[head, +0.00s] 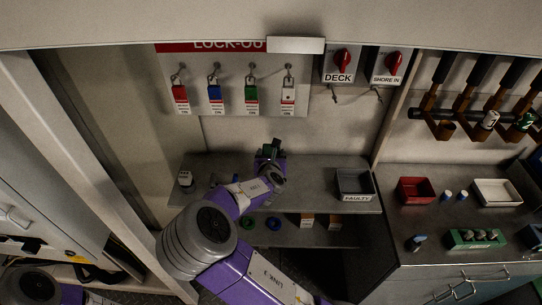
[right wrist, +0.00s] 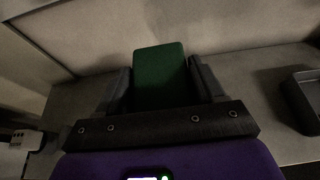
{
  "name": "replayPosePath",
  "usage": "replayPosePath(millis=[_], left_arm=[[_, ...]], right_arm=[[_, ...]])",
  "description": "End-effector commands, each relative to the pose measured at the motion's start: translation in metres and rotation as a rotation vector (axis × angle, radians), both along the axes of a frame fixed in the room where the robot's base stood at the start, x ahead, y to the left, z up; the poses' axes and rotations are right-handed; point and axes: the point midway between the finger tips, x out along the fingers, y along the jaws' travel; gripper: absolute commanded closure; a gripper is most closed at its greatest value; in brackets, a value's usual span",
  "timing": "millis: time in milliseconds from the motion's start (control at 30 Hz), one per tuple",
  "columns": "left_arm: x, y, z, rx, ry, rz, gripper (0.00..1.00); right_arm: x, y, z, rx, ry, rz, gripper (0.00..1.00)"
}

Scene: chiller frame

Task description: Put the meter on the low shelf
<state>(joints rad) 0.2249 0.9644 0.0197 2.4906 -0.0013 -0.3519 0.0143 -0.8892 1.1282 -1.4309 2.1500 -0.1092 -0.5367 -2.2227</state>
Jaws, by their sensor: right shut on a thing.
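My right gripper (head: 270,152) is over the back of the upper grey shelf (head: 320,178). In the right wrist view its two fingers (right wrist: 162,88) are shut on a green, box-shaped thing (right wrist: 160,62), which I take to be the meter. In the head view only a small dark green part of it (head: 275,143) shows past the gripper. I cannot tell whether it touches the shelf. The low shelf (head: 345,238) lies beneath the upper one, partly hidden by my right arm. My left gripper is not in view.
A grey FAULTY bin (head: 354,184) stands at the upper shelf's right, a small white-topped item (head: 185,178) at its left. Rings (head: 274,224) and small boxes (head: 307,220) occupy the low shelf. Lock-out tags (head: 251,94) hang behind. A counter (head: 400,245) stands right.

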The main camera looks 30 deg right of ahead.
Motion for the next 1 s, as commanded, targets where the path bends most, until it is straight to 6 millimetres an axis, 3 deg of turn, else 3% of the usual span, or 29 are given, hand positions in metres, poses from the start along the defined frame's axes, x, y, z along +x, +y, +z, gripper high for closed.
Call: replayPosePath(millis=[233,267,400,767,1000], left_arm=[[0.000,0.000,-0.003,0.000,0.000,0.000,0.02],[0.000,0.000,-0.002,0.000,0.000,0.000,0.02],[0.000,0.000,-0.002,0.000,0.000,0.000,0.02],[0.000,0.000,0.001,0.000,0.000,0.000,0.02],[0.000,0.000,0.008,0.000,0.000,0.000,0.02]], right_arm=[[0.000,0.000,-0.003,-0.002,-0.001,0.001,1.00],[0.000,0.000,-0.003,-0.001,0.000,0.000,0.29],[0.000,0.000,-0.003,-0.001,0.000,0.000,0.08],[0.000,0.000,0.002,0.001,0.000,0.000,0.07],[-0.029,0.020,0.016,-0.001,0.002,0.004,0.07]])
